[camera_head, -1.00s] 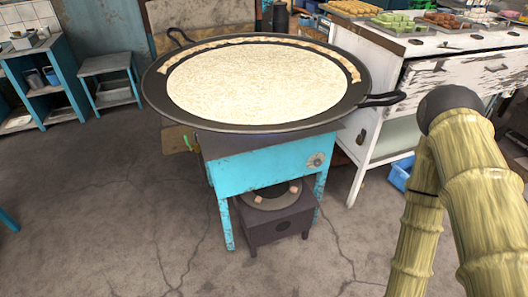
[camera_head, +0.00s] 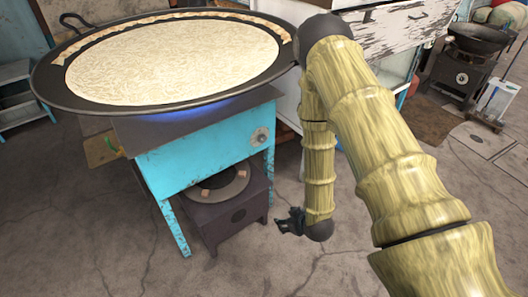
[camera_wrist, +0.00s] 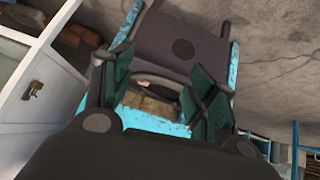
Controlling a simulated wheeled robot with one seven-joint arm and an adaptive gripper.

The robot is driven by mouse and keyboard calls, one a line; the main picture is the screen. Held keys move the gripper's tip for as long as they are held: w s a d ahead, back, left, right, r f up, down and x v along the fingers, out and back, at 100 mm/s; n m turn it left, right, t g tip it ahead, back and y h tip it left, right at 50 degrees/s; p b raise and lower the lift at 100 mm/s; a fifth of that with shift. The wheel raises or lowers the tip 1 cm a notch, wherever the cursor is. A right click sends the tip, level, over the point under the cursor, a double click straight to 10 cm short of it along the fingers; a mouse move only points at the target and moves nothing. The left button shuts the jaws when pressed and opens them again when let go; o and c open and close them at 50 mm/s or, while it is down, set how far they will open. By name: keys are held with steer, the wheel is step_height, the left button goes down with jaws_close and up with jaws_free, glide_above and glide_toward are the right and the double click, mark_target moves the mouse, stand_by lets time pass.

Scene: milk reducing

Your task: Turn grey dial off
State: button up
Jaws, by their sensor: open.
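The grey dial (camera_head: 260,137) is on the front of a worn turquoise stand (camera_head: 215,155), near its upper right corner. A blue flame (camera_head: 190,108) shows under the wide black pan (camera_head: 50,88) on top. My gripper (camera_head: 284,224) hangs low in front of the stand, to the right of and below the dial, apart from it. In the wrist view its fingers (camera_wrist: 155,88) are spread, with nothing held between them. I cannot make out the dial in that view.
The pan holds pale milk (camera_head: 180,62), and its rim overhangs the stand. A dark box (camera_head: 232,212) with a ring burner sits low under the stand. A white cabinet (camera_head: 400,35) stands behind my arm. Cracked floor in front is clear.

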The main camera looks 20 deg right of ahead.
steer(key=w+d+r+n+t+y+b, duration=0.1)
steer(key=w+d+n+t+y+b, duration=0.15)
steer(key=w+t+b, duration=0.75)
steer(key=n+g+y+b, duration=0.1)
steer(key=n+y+b, duration=0.1)
steer(key=n+b, duration=0.35)
glide_toward(264, 140)
steer(key=b+x, duration=0.1)
steer(key=x, duration=0.8)
steer(key=shift+w+a, duration=0.25)
steer(key=c, duration=1)
